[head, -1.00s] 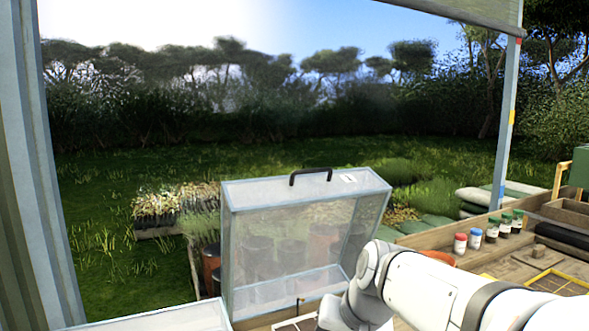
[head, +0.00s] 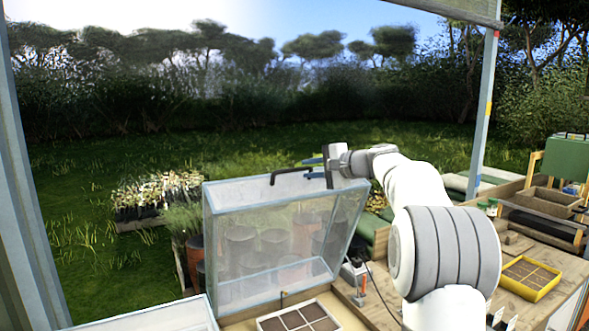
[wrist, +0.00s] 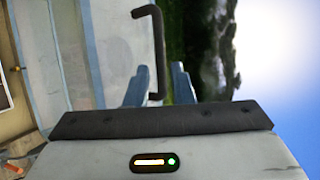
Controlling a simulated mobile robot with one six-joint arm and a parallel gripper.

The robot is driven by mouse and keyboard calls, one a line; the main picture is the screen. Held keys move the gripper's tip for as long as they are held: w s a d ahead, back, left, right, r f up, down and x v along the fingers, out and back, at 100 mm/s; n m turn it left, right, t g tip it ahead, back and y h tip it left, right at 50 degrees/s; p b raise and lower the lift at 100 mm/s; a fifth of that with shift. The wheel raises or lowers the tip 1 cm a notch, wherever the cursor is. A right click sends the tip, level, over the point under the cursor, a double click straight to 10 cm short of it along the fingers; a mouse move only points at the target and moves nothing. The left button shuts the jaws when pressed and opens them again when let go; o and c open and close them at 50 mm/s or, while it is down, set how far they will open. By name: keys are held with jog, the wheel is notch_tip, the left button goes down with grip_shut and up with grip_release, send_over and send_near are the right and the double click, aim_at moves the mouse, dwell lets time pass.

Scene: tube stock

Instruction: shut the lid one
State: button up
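A clear lid with a pale blue frame (head: 212,245) stands raised and tilted at the back of the bench. Its black handle (head: 285,173) is on its top edge and also shows in the wrist view (wrist: 160,40). My gripper (head: 314,168) is at the right end of the handle, with blue fingers. In the wrist view my gripper (wrist: 158,82) is open, with one finger on each side of the handle's near end. I cannot tell whether either finger touches it.
A soil tray (head: 262,325) sits below the raised lid. Another pale-framed clear panel (head: 150,318) is at bottom left. A yellow seedling tray (head: 545,291) lies on the bench at right. A green box (head: 567,160) stands at far right. Dark pots show through the lid.

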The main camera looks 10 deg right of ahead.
aim_at(295, 170)
jog(key=p+x, duration=0.2)
jog(key=x, duration=0.5)
jog(key=shift+c, duration=0.5)
grip_shut()
